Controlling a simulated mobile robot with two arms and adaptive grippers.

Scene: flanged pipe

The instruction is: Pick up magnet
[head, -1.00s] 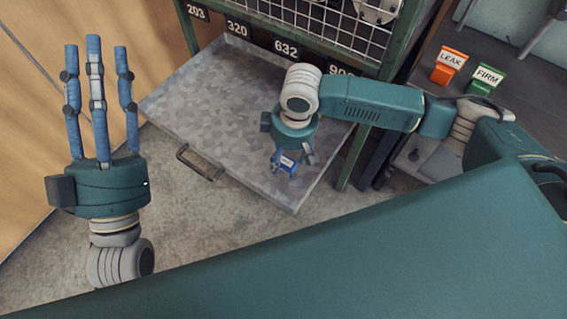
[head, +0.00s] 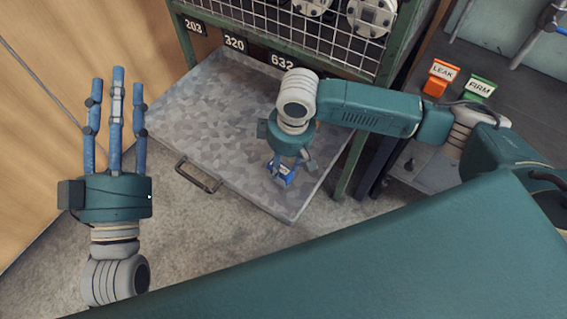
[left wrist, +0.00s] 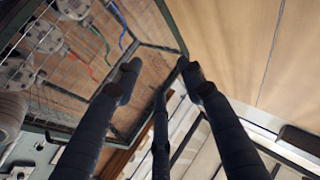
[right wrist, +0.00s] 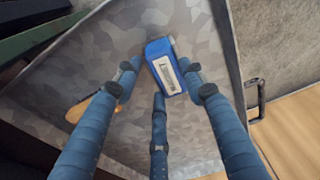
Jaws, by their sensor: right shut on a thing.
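The magnet looks to be a blue block (head: 283,177) with a pale label, low over the metal tray in the head view. In the right wrist view the magnet (right wrist: 165,65) sits between the fingertips. My right gripper (head: 288,168) points down and is shut on it; whether the block still touches the tray is hard to tell. My left gripper (head: 117,84) is open and empty at the left, its blue fingers pointing up, well away from the magnet.
The pulled-out metal tray (head: 205,105) has a handle (head: 198,178) at its front edge. A green caged shelf (head: 300,35) stands behind it. A brown object (right wrist: 78,109) lies on the tray. Orange LEAK (head: 438,78) and green FIRM (head: 479,89) markers stand at right.

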